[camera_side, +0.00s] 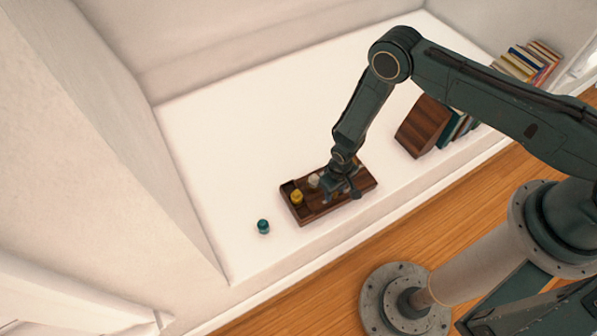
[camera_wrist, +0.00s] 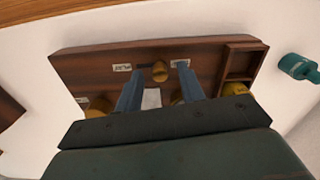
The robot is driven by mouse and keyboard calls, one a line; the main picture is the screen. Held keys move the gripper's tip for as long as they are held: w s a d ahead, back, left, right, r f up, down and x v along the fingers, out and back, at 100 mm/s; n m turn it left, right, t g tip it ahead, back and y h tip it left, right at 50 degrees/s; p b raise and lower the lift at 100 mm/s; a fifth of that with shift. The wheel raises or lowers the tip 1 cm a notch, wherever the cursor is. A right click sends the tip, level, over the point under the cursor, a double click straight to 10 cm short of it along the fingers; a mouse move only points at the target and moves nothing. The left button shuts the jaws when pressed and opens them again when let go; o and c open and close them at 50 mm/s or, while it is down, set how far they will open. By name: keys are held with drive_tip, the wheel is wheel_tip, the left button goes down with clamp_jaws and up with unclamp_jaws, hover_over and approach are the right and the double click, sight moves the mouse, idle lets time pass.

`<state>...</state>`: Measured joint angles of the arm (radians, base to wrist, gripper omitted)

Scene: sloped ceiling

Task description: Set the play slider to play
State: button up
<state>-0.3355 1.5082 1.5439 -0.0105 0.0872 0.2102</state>
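The play slider seems to be the brass knob (camera_wrist: 159,71) on the dark wooden board (camera_wrist: 95,65), between two small white labels (camera_wrist: 122,67) (camera_wrist: 180,65) whose print is too small to read. My gripper (camera_wrist: 161,72) is open, its two blue fingers apart on either side of the knob, with gaps showing on both sides. Whether the fingers are level with the knob cannot be told. In the side view my gripper (camera_side: 338,194) is low over the board (camera_side: 309,215) and hides its middle and the brass knob.
A yellow knob (camera_side: 296,197) and a whitish piece (camera_side: 314,180) are on the board's left part. A small teal object (camera_side: 263,226) stands left of the board. A wooden block (camera_side: 423,126) and books (camera_side: 452,129) stand to the right. The white surface behind is clear.

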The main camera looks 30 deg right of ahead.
clamp_jaws()
